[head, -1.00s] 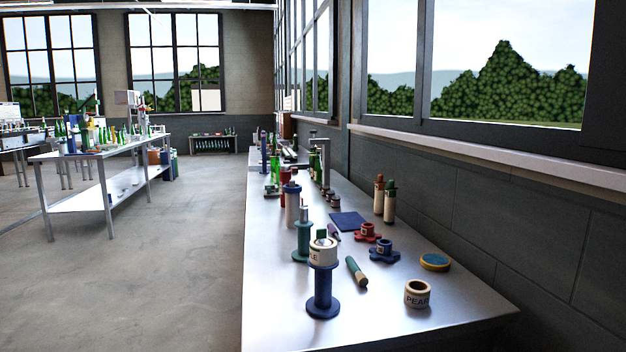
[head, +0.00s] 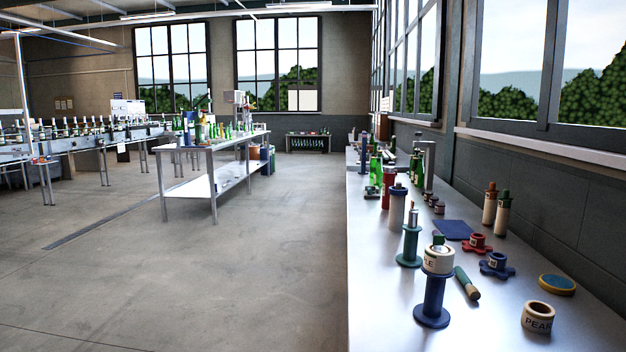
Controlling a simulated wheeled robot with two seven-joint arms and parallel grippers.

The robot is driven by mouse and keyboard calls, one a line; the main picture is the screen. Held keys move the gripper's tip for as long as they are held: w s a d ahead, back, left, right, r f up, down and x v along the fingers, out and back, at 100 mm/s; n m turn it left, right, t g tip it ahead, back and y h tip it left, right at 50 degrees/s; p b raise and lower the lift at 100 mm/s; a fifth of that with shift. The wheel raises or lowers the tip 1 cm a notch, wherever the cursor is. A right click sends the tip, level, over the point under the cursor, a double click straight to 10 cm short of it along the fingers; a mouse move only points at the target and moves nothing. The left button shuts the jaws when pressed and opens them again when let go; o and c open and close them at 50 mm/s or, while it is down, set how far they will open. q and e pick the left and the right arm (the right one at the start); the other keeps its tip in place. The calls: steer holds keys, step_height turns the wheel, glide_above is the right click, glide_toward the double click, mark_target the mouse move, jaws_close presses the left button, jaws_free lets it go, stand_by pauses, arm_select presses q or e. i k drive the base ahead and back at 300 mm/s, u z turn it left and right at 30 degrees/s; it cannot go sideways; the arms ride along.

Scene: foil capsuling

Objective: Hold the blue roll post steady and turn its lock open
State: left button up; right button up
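The blue roll post (head: 434,294) stands upright near the front of the metal bench at the right. A cream label roll (head: 437,262) sits on its upper end, with a small green and white piece (head: 438,241) showing at the top. I cannot tell the state of a lock from here. A blue knob-shaped piece (head: 496,266) lies flat on the bench to the right of the post. Neither of my grippers is in view.
A teal post (head: 411,246) stands just behind the blue one. A green-handled brush (head: 467,284), a loose cream roll (head: 537,318), a yellow-blue disc (head: 557,285) and a red knob-shaped piece (head: 475,244) lie nearby. Open floor (head: 250,270) is left of the bench.

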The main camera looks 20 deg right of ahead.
mark_target(438, 240)
steer(key=u, duration=0.2)
steer(key=i, duration=2.95)
steer(key=z, duration=3.15)
